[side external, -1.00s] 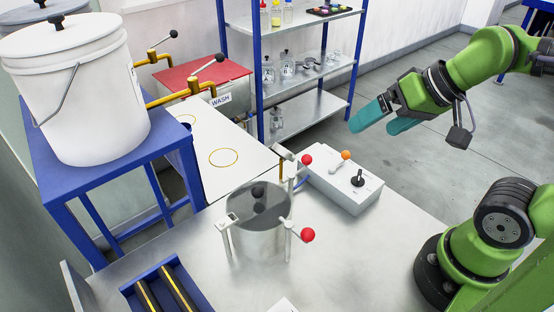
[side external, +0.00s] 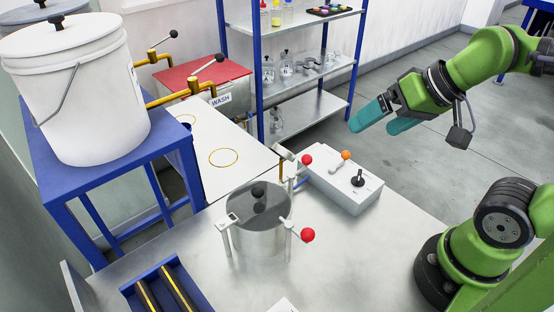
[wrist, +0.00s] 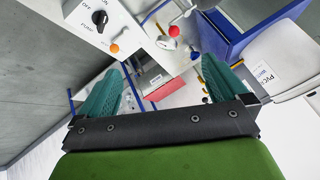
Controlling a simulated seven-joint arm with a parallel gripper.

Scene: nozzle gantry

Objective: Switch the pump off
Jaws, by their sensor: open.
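The pump control box (side external: 345,186) is a pale box on the metal table. It carries a black rotary knob (side external: 358,178) and a lever with an orange ball (side external: 346,155). In the wrist view the knob (wrist: 100,18) is at the upper left, beside a label reading PUMP and an ON marking partly cut by the edge. I cannot tell for certain which setting the knob points at. My gripper (side external: 378,122) is open and empty, in the air behind and above the box, apart from it. Its two teal fingers also show in the wrist view (wrist: 163,75).
A white bucket (side external: 85,95) sits on a blue stand (side external: 95,190). A blue tray (side external: 150,296) lies at the front left. Shelves (side external: 305,85) stand behind; the table front right is clear.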

